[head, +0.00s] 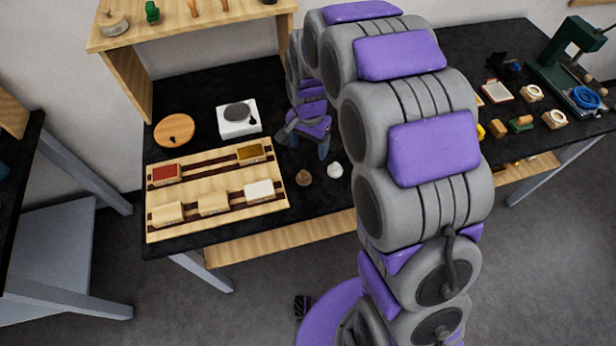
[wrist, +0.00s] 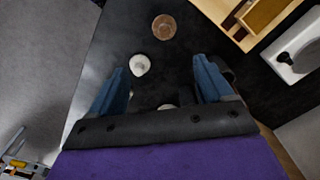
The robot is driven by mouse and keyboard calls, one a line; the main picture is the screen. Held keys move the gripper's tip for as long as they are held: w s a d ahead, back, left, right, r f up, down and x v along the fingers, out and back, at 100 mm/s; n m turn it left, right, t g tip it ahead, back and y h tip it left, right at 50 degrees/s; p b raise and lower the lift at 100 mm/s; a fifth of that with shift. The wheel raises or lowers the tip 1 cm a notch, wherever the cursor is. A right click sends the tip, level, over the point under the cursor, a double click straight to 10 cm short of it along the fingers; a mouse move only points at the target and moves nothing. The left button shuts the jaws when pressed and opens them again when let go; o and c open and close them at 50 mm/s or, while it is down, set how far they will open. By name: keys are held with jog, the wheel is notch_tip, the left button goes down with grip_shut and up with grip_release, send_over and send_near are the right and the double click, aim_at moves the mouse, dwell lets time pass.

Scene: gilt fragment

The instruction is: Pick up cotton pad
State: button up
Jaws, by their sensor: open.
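A small white rounded piece (head: 335,170), looking like cotton, lies on the black bench top near its front edge. It also shows in the wrist view (wrist: 140,66), just ahead of the left fingertip. A second pale piece (wrist: 166,106) peeks out between the fingers in the wrist view, mostly hidden by my gripper's palm. I cannot tell for certain which is the cotton pad. My gripper (head: 304,143) is open and empty, pointing down over the bench, with its blue fingers spread apart in the wrist view (wrist: 159,66).
A small brown round dish (head: 304,177) lies left of the white piece. A wooden rack (head: 217,227) with several small boxes stands further left. Bare black bench surrounds the small pieces.

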jog(key=b, duration=0.1)
send_near(302, 173)
jog(key=f, duration=0.2)
jog(key=a+f, duration=0.1)
jog(key=f, duration=0.2)
jog(key=shift+w+a, duration=0.1)
jog(key=shift+a, duration=0.15)
jog(key=shift+d+f, duration=0.15)
jog(key=shift+f, duration=0.25)
jog(key=d, duration=0.1)
jog(key=d+f+b, duration=0.1)
jog(key=shift+d+f, duration=0.25)
jog(key=shift+f, duration=0.1)
jog(key=f, duration=0.3)
jog(key=shift+a+f+b, duration=0.1)
jog(key=shift+a+b, duration=0.25)
jog(key=shift+b, duration=0.05)
jog(key=shift+a, duration=0.75)
jog(key=shift+c, duration=0.3)
jog(key=shift+d, duration=1.05)
jog(key=c, duration=0.6)
jog(key=shift+a, duration=0.15)
jog(key=c, duration=0.3)
jog(key=shift+a, duration=0.55)
jog(key=shift+c, duration=0.8)
